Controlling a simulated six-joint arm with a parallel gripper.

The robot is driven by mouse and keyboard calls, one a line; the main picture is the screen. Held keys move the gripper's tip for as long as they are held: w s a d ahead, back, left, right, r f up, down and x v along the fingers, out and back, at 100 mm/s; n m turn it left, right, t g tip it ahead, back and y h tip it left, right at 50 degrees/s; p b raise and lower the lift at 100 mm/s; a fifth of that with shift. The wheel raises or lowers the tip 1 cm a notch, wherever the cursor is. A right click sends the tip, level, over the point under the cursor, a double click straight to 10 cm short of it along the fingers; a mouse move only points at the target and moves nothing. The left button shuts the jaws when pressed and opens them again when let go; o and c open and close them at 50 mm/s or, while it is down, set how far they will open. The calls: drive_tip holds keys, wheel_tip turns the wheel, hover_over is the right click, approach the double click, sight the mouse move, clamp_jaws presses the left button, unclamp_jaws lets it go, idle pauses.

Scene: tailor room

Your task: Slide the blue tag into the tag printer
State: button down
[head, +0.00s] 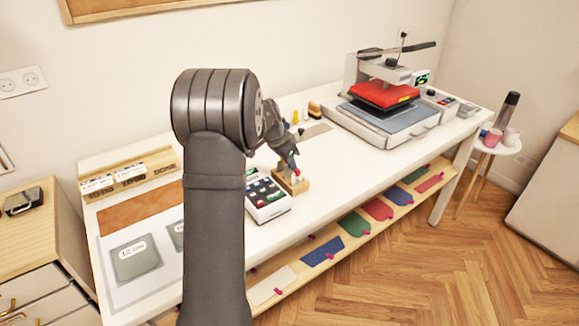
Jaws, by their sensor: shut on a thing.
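My gripper (291,164) is over the middle of the white table, just above a small wooden block (291,184). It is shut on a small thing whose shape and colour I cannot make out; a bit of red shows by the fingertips. Left of the block is a light grey box with a dark panel of coloured keys (268,197), perhaps the tag printer. I cannot pick out a blue tag for certain. A blue sheet (322,251) with a pink tab lies on the lower shelf. My arm hides part of the table.
A heat press with a red plate (383,95) stands at the back right of the table (345,165). A wooden sorting rack (130,172), brown mat (140,208) and grey pads (135,258) are at the left. A side stool (498,146) with cups stands at the right.

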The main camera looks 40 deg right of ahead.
sight(286, 177)
wheel_tip(286, 177, up, 8)
drive_tip(key=shift+f, duration=0.1)
drive_tip(key=w+a+f, duration=0.1)
drive_tip(key=a, duration=0.5)
drive_tip(key=w+a+f, duration=0.1)
drive_tip(key=w+a, duration=0.1)
drive_tip(key=a, duration=0.4)
drive_tip(key=shift+w+a+f, duration=0.15)
drive_tip(key=shift+a+f, duration=0.05)
drive_tip(key=shift+f, duration=0.15)
drive_tip(key=shift+f, duration=0.3)
idle(0.6)
drive_tip(key=shift+f, duration=2.2)
